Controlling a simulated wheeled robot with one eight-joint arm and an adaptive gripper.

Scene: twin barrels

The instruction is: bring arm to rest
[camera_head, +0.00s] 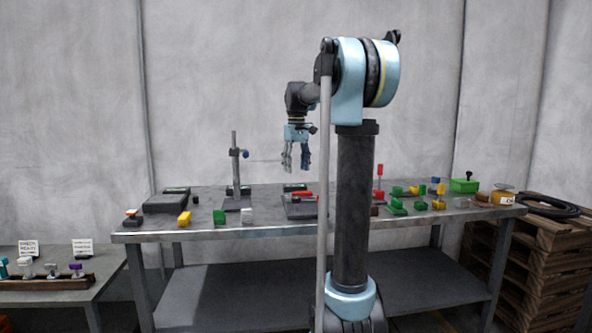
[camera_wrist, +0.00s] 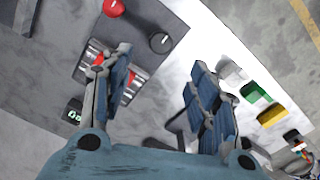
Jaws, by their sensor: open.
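My gripper (camera_head: 295,160) hangs from my raised arm, pointing down, above the middle of the grey workbench (camera_head: 275,236). In the wrist view my gripper (camera_wrist: 160,105) shows two blue-grey fingers spread apart, with nothing between them. Below it on the bench is a dark device with red parts (camera_head: 300,205), which also shows beside the left finger in the wrist view (camera_wrist: 92,58). The gripper is clear of the bench and touches nothing that I can see. My arm column hides part of the bench.
A stand with a rod (camera_head: 235,165) rises left of the gripper. Green (camera_head: 219,217), yellow (camera_head: 184,218) and white blocks sit near the front edge. Several coloured pieces stand at right, with a green box (camera_head: 464,185). A low table (camera_head: 60,292) is at left, stacked pallets (camera_head: 535,255) at right.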

